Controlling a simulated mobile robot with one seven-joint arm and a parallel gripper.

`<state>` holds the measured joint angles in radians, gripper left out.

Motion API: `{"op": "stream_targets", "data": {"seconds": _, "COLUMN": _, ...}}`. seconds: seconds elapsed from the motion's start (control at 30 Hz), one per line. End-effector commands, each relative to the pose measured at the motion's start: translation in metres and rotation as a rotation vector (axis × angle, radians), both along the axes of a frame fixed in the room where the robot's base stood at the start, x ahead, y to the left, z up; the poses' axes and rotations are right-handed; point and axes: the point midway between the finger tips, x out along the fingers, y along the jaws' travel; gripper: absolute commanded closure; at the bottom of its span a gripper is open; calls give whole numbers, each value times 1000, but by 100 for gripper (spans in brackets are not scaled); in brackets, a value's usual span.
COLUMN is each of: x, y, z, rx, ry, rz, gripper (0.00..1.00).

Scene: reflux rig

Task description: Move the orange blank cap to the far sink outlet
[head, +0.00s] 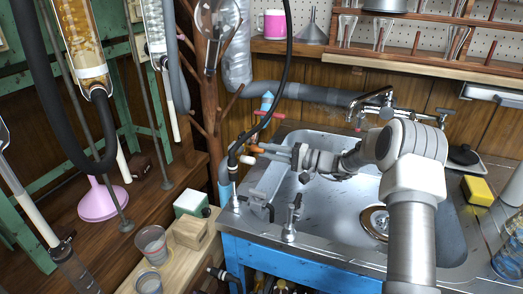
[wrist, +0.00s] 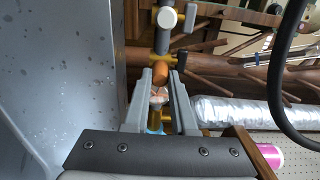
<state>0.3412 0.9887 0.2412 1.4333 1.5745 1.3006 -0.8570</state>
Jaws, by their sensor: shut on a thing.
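My gripper (head: 287,151) reaches left over the sink's back left corner. In the wrist view its fingers (wrist: 161,80) are closed around the orange blank cap (wrist: 160,73), a small cylinder at the fingertips. In the head view the cap (head: 269,148) is a small orange shape at the gripper's left end. Just beyond it is the sink outlet fitting (head: 234,160), an upright dark pipe with side branches. The wrist view shows this fitting (wrist: 163,42) in grey and yellow, directly in front of the cap. I cannot tell whether cap and fitting touch.
The steel sink (head: 335,205) lies under my arm, with a tap (head: 375,100) at its back. A black hose (head: 284,75) hangs down to the fitting. A brown branched stand (head: 208,100) is behind. A wooden block (head: 190,234) and beakers (head: 151,243) stand front left.

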Motion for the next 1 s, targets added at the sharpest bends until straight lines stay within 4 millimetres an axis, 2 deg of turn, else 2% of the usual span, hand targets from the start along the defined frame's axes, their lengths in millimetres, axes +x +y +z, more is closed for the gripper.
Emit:
{"op": "stream_targets", "data": {"seconds": 0.8, "x": 2, "y": 5, "z": 0, "rx": -1, "ry": 0, "rz": -1, "gripper": 100}}
{"op": "stream_targets", "data": {"seconds": 0.83, "x": 2, "y": 5, "z": 0, "rx": -1, "ry": 0, "rz": -1, "gripper": 70}}
{"op": "stream_targets", "data": {"seconds": 1.0, "x": 2, "y": 5, "z": 0, "rx": 0, "ry": 0, "rz": 0, "gripper": 41}}
